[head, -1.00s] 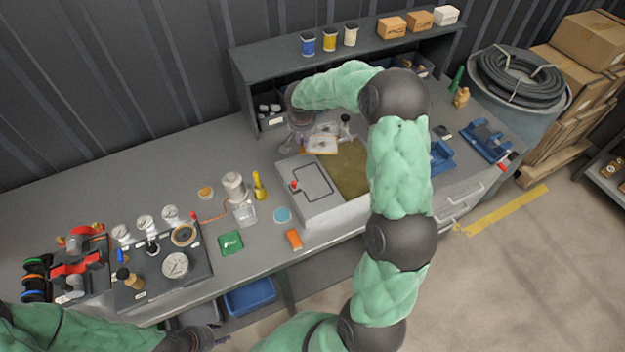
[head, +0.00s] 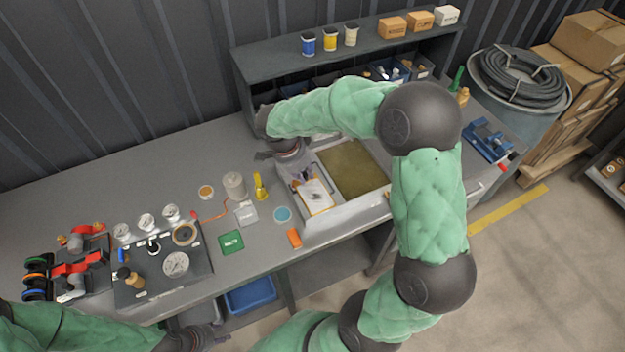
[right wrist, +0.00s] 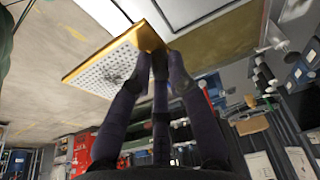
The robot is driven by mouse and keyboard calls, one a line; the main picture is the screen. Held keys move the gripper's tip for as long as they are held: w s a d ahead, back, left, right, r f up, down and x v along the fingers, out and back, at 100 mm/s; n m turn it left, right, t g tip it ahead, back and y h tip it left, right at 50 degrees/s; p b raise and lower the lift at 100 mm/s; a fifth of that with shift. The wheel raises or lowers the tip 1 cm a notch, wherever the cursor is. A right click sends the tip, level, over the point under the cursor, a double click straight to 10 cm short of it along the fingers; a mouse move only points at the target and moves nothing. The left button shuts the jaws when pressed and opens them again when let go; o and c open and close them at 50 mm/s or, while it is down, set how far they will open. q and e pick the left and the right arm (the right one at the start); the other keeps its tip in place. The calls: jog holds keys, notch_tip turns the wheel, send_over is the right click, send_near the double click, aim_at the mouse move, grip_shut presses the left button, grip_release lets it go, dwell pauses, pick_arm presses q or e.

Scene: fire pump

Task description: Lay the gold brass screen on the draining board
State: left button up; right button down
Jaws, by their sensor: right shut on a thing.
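The brass screen (head: 317,195) is a flat square with a gold rim and a pale mesh face with a dark patch. My right gripper (head: 304,174) is shut on its edge and holds it over the pale draining board (head: 312,226), left of the olive basin. In the right wrist view the fingertips (right wrist: 160,58) pinch a corner of the screen (right wrist: 112,72), which is tilted. Whether it touches the board cannot be told. The screen and my arm hide much of the board. My left gripper (head: 212,338) is low at the left, its fingers unclear.
The olive basin (head: 352,168) adjoins the board. An orange block (head: 294,238), a blue disc (head: 282,214) and a green card (head: 231,242) lie left of it. A gauge panel (head: 165,262) stands further left. A shelf (head: 345,62) runs along the back.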

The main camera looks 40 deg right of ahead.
jog(key=w+d+f, duration=0.2)
jog(key=w, duration=0.1)
jog(key=w+d+f, duration=0.6)
jog(key=shift+w+f+p, duration=0.2)
jog(key=shift+w+p, duration=0.2)
jog(key=shift+w+d+f, duration=0.3)
jog(key=shift+w+f, duration=0.15)
jog(key=shift+f, duration=1.8)
jog(key=shift+f, duration=0.1)
jog(key=c, duration=1.2)
grip_release()
